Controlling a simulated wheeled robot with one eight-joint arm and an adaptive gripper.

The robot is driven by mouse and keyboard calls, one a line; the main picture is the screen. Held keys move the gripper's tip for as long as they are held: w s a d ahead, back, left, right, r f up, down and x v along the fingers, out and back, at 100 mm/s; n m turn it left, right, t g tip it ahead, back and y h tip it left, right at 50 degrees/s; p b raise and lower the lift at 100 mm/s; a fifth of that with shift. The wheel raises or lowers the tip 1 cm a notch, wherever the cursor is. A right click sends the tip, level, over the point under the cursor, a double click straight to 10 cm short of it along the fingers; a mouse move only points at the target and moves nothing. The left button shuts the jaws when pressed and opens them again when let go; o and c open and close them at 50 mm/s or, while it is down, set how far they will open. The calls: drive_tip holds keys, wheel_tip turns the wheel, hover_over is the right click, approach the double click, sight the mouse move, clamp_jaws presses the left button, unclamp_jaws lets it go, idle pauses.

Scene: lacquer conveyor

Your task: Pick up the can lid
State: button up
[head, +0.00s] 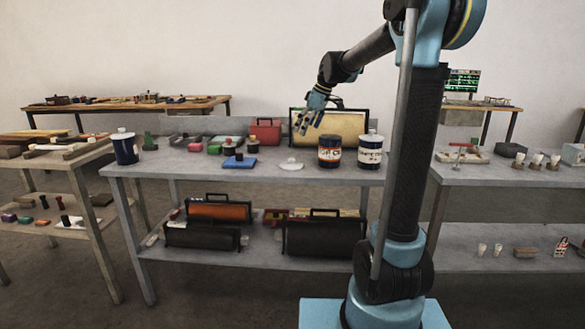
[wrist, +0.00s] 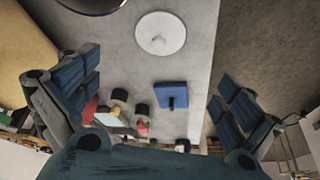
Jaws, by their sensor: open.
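The can lid is a round white disc with a small knob (head: 291,165), lying flat on the grey middle table. It shows near the top of the wrist view (wrist: 160,33). A can with an orange label (head: 329,152) and a can with a white label (head: 370,155) stand to its right in the head view. My gripper (head: 308,118) is open and empty, raised above the table over the area of the lid and the orange-labelled can. In the wrist view its fingers (wrist: 155,75) are spread wide, with the lid beyond them, apart from both.
A blue block with a dark knob (head: 240,162) lies left of the lid. Several small dark-topped items stand farther left and behind. A yellow-faced case (head: 345,128) stands at the back. Bare tabletop lies in front of the lid.

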approach(293, 158)
drive_tip(key=x, duration=0.5)
drive_tip(key=shift+s+d, duration=0.1)
drive_tip(key=shift+s, duration=0.1)
drive_tip(key=shift+x, duration=2.65)
drive_tip(key=shift+w+r, duration=0.1)
drive_tip(key=shift+w, duration=0.05)
drive_tip(key=c, duration=1.2)
drive_tip(key=shift+o, duration=0.2)
